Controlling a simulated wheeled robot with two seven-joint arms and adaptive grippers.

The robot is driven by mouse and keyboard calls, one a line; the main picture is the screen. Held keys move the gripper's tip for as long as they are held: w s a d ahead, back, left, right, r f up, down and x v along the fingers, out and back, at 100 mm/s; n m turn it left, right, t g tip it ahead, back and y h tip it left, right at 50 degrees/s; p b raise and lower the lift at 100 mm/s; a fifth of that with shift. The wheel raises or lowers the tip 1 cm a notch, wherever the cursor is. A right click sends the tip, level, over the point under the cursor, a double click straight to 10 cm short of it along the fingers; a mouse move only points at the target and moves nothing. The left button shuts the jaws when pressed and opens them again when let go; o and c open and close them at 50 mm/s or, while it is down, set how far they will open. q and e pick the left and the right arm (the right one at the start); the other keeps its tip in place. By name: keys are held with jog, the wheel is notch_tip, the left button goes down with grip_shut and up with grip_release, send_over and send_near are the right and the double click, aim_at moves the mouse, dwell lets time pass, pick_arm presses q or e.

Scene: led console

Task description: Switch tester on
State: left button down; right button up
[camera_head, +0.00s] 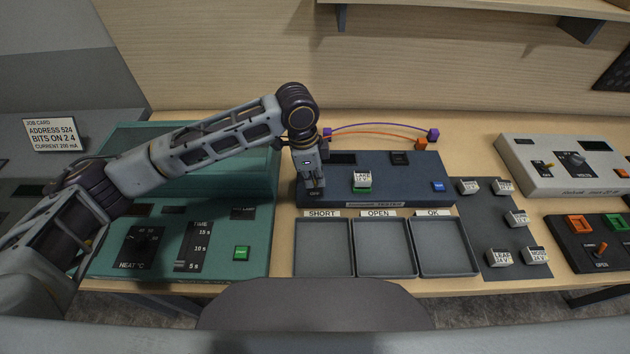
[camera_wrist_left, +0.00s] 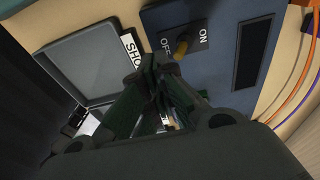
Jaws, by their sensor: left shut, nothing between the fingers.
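The tester (camera_head: 420,190) is the dark blue console in the middle of the bench. In the left wrist view, the brass toggle switch (camera_wrist_left: 183,45) stands on a dark plate marked ON and OFF. Which way the lever leans is hard to tell. My right gripper is not in view.
Trays labelled SHORT (camera_head: 323,275), OPEN (camera_head: 385,273) and OK (camera_head: 447,272) stand in front, empty. A dark mat (camera_head: 495,225) with several white blocks lies at right. A teal console (camera_head: 260,235) is at left. Orange and purple leads (camera_head: 375,127) run behind the tester.

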pick_arm(q)
jog(key=shift+f+p, duration=0.3)
jog(key=shift+f, duration=1.2)
dwell(1.0)
jog(key=shift+w+p, duration=0.3)
jog(key=shift+w, duration=0.95)
dwell(0.5)
jog(key=shift+s+r+p, duration=0.2)
jog(key=shift+r+p, duration=1.05)
jog(key=shift+p, duration=0.15)
jog(key=shift+s+r+p, duration=0.1)
jog(key=shift+r+p, duration=0.95)
jog(key=shift+r, duration=0.1)
notch_tip(320, 180, up, 2)
jog(key=shift+s+r, duration=0.15)
jog(key=shift+s, duration=0.1)
